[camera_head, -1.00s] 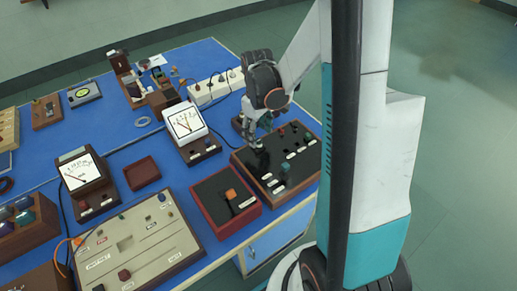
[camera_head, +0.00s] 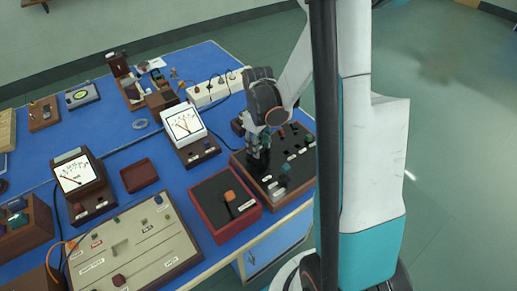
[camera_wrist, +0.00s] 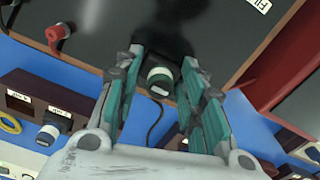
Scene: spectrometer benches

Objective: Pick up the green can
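My gripper (camera_head: 258,153) is low over the black wood-framed board (camera_head: 300,180) at the table's right edge. In the wrist view my gripper (camera_wrist: 162,62) has its two green-padded fingers apart. A short dark cylinder with a pale greenish band (camera_wrist: 160,78) lies between them, with gaps seen on both sides. I cannot tell whether this is the green can. A small green piece (camera_head: 286,168) is on the board, right of and below the fingers in the head view. The fingers partly hide the board.
A red-framed box with an orange knob (camera_head: 230,196) stands left of the board, close to it. A white meter (camera_head: 185,123) is behind. A red knob (camera_wrist: 57,34) shows in the wrist view. A beige panel (camera_head: 150,235) lies at the front.

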